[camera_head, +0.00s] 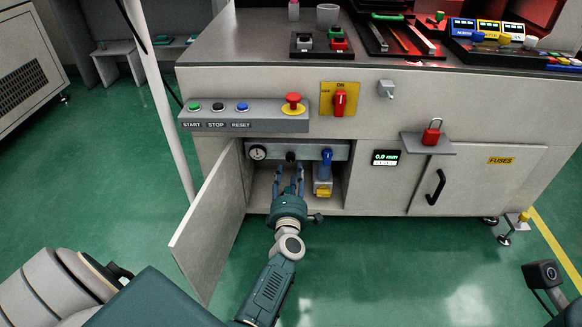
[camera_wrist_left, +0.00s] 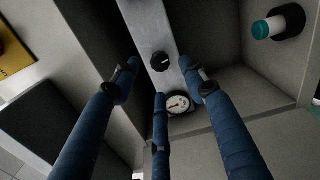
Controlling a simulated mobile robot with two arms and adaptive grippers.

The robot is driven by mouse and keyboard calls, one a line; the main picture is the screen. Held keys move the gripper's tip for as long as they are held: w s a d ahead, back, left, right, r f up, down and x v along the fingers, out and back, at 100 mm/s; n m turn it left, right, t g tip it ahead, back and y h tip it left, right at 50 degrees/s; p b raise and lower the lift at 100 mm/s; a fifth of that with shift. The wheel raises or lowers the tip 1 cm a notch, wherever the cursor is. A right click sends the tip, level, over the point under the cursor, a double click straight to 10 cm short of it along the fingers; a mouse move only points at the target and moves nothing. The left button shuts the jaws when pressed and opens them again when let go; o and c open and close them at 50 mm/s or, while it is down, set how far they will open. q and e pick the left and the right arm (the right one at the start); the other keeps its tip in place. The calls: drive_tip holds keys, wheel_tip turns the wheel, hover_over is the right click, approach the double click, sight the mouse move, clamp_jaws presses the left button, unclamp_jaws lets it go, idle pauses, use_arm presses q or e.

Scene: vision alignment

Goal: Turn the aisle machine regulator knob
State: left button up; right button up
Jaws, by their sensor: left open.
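The black regulator knob (camera_head: 291,156) sits on a grey panel inside the open compartment of the machine, between a round gauge (camera_head: 257,152) and a blue handle (camera_head: 326,158). My left gripper (camera_head: 288,174) reaches into the compartment, its blue fingers open and just in front of the knob. In the left wrist view the knob (camera_wrist_left: 160,61) shows whole, with a light mark on its face, beyond the spread fingers (camera_wrist_left: 158,80) and not visibly touched. The gauge (camera_wrist_left: 179,103) is partly behind the fingers there.
The compartment door (camera_head: 208,225) stands open left of my arm. A button box (camera_head: 245,116) with a red emergency button juts out above. A yellow block (camera_head: 323,188) hangs right of the fingers. A shelf with a red padlock (camera_head: 431,132) is farther right. Green floor in front is clear.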

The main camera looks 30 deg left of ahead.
use_arm(q)
drive_tip(key=shift+s+d, duration=0.2)
drive_tip(key=shift+s, duration=0.15)
